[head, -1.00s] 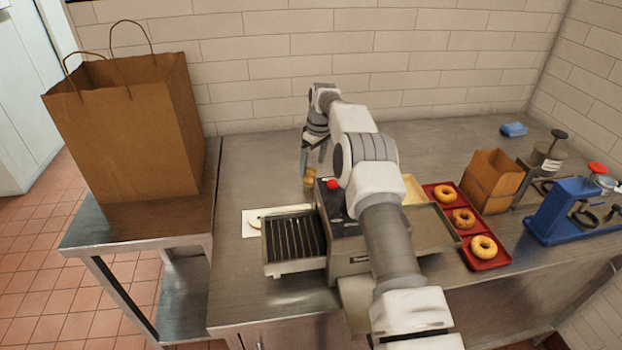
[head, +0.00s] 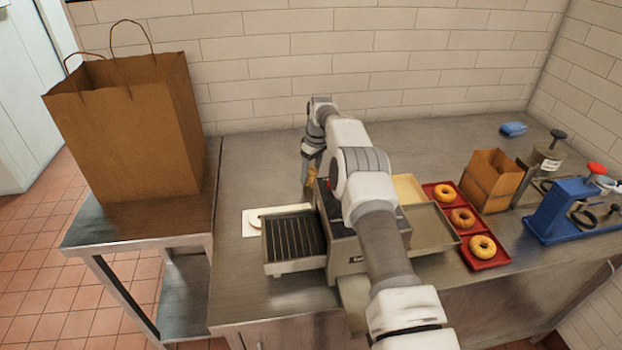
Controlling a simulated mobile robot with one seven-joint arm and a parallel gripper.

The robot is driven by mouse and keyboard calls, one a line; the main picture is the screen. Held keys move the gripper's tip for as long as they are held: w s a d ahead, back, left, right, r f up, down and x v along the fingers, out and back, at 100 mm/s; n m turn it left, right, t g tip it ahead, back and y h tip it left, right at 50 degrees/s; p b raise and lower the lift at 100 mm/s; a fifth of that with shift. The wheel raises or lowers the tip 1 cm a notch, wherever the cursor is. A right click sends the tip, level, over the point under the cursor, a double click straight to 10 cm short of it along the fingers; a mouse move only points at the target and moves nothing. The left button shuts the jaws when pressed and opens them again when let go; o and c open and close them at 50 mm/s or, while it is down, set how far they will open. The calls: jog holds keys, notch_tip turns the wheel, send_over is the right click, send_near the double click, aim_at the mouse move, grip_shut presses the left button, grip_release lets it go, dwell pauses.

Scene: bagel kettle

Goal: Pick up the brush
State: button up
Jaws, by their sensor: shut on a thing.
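The brush is a small tan thing (head: 312,174) behind the dark-topped machine on the steel counter; only a little of it shows, and its shape is hard to make out. My gripper (head: 309,176) points down at it from above, with its fingers around it, shut on the brush. My arm hides part of the area around it, and I cannot tell whether the brush touches the counter.
A machine with a slatted tray (head: 294,240) stands just in front. A white board (head: 249,229) lies to its left. A red tray (head: 487,264) of bagels, a small paper bag (head: 490,181) and a blue device (head: 565,210) stand right. The back counter is mostly clear.

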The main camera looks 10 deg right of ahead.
aim_at(312, 169)
jog(key=shift+c, duration=1)
jog(key=shift+r, duration=0.1)
jog(key=shift+r, duration=0.5)
jog(key=r, duration=0.3)
jog(key=shift+s+d+r+b, duration=0.1)
jog(key=shift+d+r+b, duration=0.05)
jog(key=shift+d+b, duration=0.2)
jog(key=s+d+r+b, duration=0.1)
jog(key=s+d+r, duration=0.4)
jog(key=d, duration=0.4)
jog(key=shift+s+d+r+b, duration=0.15)
jog(key=shift+s+r+b, duration=0.25)
jog(key=shift+r, duration=0.4)
